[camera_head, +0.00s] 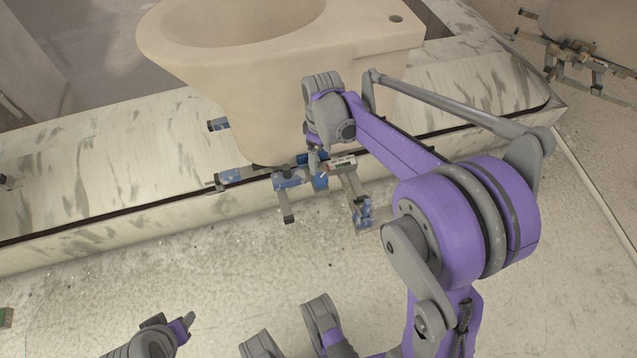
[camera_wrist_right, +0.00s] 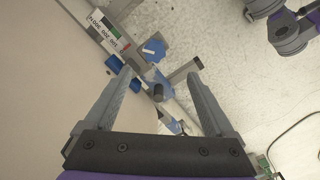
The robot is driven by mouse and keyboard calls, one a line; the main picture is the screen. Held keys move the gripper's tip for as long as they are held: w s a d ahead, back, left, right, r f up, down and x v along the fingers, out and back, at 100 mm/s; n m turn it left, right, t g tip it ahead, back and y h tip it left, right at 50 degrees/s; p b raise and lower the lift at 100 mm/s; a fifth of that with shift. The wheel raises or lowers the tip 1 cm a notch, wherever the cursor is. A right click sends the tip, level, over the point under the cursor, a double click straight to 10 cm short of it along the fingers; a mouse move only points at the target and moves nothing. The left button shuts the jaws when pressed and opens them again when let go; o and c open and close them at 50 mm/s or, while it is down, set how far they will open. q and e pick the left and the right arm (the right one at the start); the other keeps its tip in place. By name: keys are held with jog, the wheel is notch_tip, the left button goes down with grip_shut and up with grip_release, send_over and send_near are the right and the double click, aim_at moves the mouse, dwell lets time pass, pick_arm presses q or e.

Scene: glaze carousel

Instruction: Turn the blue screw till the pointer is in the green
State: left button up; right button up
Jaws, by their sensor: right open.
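A blue knob-shaped screw (camera_wrist_right: 153,48) with a white mark shows in the right wrist view, beside a white gauge (camera_wrist_right: 110,30) with numbers, a green patch and a red patch. In the head view the screw (camera_head: 362,212) is at the end of a metal arm below the gauge (camera_head: 342,163). The pointer is too small to make out. My right gripper (camera_wrist_right: 159,77) is open; a blue clamp part with a dark peg lies between its fingers in the picture, and the screw is beyond them. The right gripper (camera_head: 314,160) is small in the head view. My left gripper (camera_head: 187,322) is small at the bottom left; its jaw state is unclear.
A cream ceramic bowl (camera_head: 215,95) stands close to the clamp on the marbled carousel ledge (camera_head: 120,200). Other blue-and-metal clamp parts (camera_head: 230,177) sit along its base. Another fixture (camera_head: 575,55) stands at the upper right. The speckled floor in front is mostly clear.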

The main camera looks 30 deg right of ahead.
aim_at(321, 178)
jog(key=f+b, duration=0.1)
jog(key=f, duration=0.3)
jog(key=f+b, duration=0.1)
jog(key=f, duration=0.3)
jog(key=w+f+b, duration=0.1)
jog(key=f, duration=0.3)
jog(key=shift+d+f, duration=0.2)
jog(key=shift+d, duration=0.15)
pick_arm(q)
jog(key=f, duration=0.4)
jog(key=shift+w+f, duration=0.25)
jog(key=shift+w, duration=0.05)
pick_arm(e)
jog(key=c, duration=1.4)
